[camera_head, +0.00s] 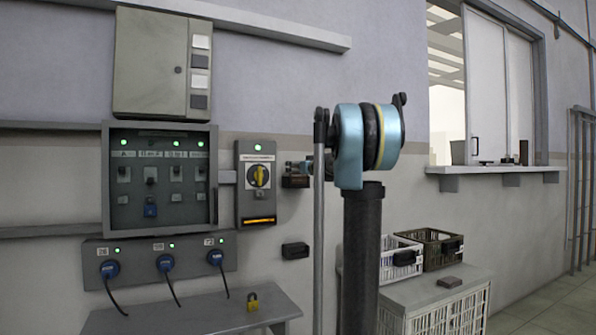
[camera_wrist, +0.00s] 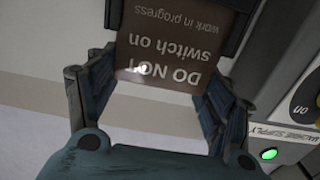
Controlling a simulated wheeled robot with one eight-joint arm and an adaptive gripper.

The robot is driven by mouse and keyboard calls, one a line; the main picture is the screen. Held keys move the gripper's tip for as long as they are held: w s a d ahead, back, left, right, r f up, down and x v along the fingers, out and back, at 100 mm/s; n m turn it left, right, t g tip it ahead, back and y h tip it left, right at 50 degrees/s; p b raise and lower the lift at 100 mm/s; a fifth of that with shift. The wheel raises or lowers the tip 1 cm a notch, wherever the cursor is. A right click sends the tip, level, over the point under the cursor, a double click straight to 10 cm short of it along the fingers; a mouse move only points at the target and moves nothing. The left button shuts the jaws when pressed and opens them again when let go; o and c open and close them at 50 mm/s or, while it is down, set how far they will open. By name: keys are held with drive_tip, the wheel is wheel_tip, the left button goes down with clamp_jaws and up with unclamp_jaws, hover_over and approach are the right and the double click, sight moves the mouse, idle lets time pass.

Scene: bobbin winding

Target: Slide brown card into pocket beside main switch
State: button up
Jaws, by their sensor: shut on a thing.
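My gripper (camera_wrist: 176,22) is shut on the brown card (camera_wrist: 172,62), whose white text reads "DO NOT switch on, work in progress" upside down in the wrist view. The dark fingertips sit at the card's two sides. In the head view my gripper (camera_head: 297,170) is just right of the main switch (camera_head: 258,176), a grey box with a yellow knob. The switch box (camera_wrist: 292,110) with its green lamp is at the right of the wrist view, apart from the card. A small dark holder (camera_head: 295,250) on the wall, below my gripper, may be the pocket; its opening cannot be made out.
A lit control panel (camera_head: 112,190) is left of the switch, with a socket strip (camera_head: 136,249) below. A yellow padlock (camera_head: 252,301) stands on the grey shelf (camera_head: 190,320). A white crate (camera_head: 388,268) and a brown crate (camera_head: 432,246) stand at right. Wall below the switch is clear.

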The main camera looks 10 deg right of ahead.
drive_tip(key=shift+f, duration=0.45)
idle(0.4)
drive_tip(key=o, duration=1)
drive_tip(key=shift+c, duration=0.2)
drive_tip(key=shift+s, duration=0.1)
